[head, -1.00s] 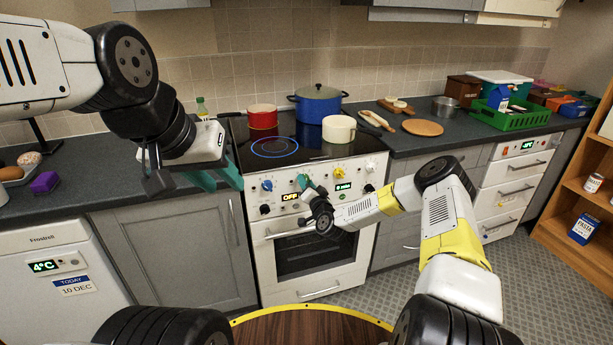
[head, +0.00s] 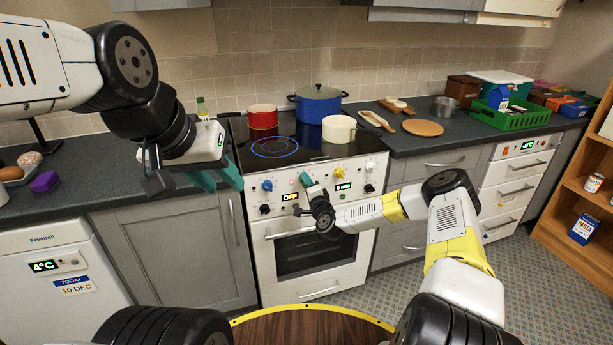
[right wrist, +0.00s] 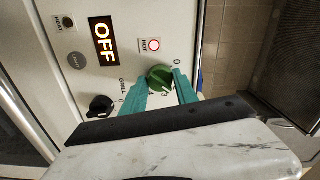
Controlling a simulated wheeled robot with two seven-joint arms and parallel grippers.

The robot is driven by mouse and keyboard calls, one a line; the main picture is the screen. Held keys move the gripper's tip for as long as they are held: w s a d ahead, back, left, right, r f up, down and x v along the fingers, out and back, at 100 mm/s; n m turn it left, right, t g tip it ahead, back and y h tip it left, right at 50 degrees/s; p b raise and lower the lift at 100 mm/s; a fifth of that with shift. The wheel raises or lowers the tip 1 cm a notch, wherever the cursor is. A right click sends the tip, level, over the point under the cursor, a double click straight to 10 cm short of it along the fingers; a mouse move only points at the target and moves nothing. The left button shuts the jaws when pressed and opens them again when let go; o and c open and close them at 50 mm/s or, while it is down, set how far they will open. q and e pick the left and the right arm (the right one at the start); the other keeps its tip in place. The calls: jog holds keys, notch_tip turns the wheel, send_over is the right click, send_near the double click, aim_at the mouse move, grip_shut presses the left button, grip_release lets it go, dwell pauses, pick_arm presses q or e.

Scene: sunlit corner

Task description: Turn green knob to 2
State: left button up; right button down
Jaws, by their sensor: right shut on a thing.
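The green knob (right wrist: 160,77) is on the white front panel of the stove (head: 352,168), seen in the right wrist view. My right gripper (right wrist: 160,92) is shut on it, with teal fingers on both sides. In the head view my right gripper (head: 307,182) is at the panel and hides the knob. Printed marks 0 and 3 show beside the knob; its pointer is not clear. The display (right wrist: 104,44) by it reads OFF. My left gripper (head: 215,178) is open and empty, in front of the counter left of the stove.
A black knob (right wrist: 100,106) sits close beside the green one. A blue knob (head: 267,185) and a yellow knob (head: 340,173) are on the same panel. A red pot (head: 263,117), a blue pot (head: 318,105) and a cream pot (head: 339,129) stand on the hob.

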dwell(0.4)
jog(key=c, duration=0.9)
grip_release()
jog(key=shift+c, duration=0.2)
jog(key=shift+s+d, duration=0.1)
jog(key=v, duration=0.7)
jog(key=shift+s, duration=0.3)
